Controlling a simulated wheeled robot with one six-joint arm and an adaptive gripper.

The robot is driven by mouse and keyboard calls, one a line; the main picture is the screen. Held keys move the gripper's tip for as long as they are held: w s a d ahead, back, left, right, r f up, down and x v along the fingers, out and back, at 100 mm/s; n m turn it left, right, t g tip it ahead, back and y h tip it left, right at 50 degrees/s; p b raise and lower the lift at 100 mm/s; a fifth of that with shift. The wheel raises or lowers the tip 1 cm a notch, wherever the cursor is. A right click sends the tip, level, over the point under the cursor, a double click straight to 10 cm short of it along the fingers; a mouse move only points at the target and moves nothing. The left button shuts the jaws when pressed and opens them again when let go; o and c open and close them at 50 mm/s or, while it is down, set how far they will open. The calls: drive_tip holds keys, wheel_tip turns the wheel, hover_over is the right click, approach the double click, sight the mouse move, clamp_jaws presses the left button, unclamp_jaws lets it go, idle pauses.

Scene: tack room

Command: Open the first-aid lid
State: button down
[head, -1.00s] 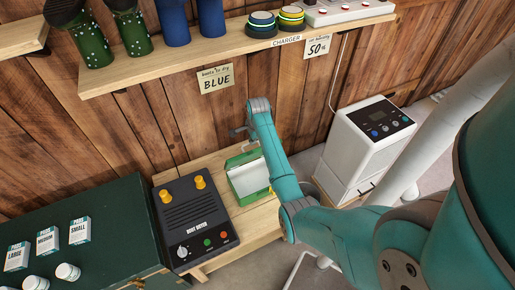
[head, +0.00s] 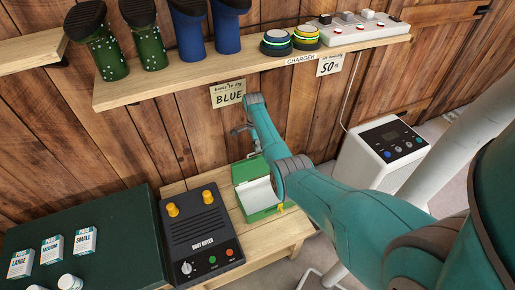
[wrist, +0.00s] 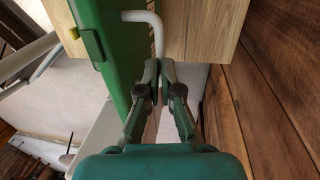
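The green first-aid box (head: 266,215) stands on the wooden bench, a yellow latch on its front. Its lid (head: 247,170) appears raised at the back, with a pale surface showing in front of it. In the wrist view a green panel (wrist: 116,55), seemingly the lid, runs along the left side of my gripper (wrist: 165,66). A pale bent rod (wrist: 146,18) shows above the fingertips.
A boot dryer (head: 201,235) stands left of the box. The wooden wall (wrist: 283,90) is close on my gripper's right in the wrist view. A shelf (head: 270,67) with boots hangs above. A white appliance (head: 378,160) stands to the right.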

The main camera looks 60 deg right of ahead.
drive_tip(key=shift+s+a+f, duration=0.2)
drive_tip(key=shift+s+f, duration=0.45)
drive_tip(key=shift+f, duration=0.25)
drive_tip(key=c, duration=1.2)
unclamp_jaws()
drive_tip(key=shift+c, duration=0.2)
drive_tip(key=shift+w+r, duration=0.1)
drive_tip(key=shift+w, duration=0.05)
drive_tip(key=shift+w+r, duration=0.15)
drive_tip(key=shift+d+r, duration=0.1)
drive_tip(key=shift+r, duration=0.15)
wheel_tip(320, 180, up, 11)
drive_tip(key=w+d, duration=0.1)
drive_tip(key=shift+w, duration=0.4)
drive_tip(key=shift+s, duration=0.1)
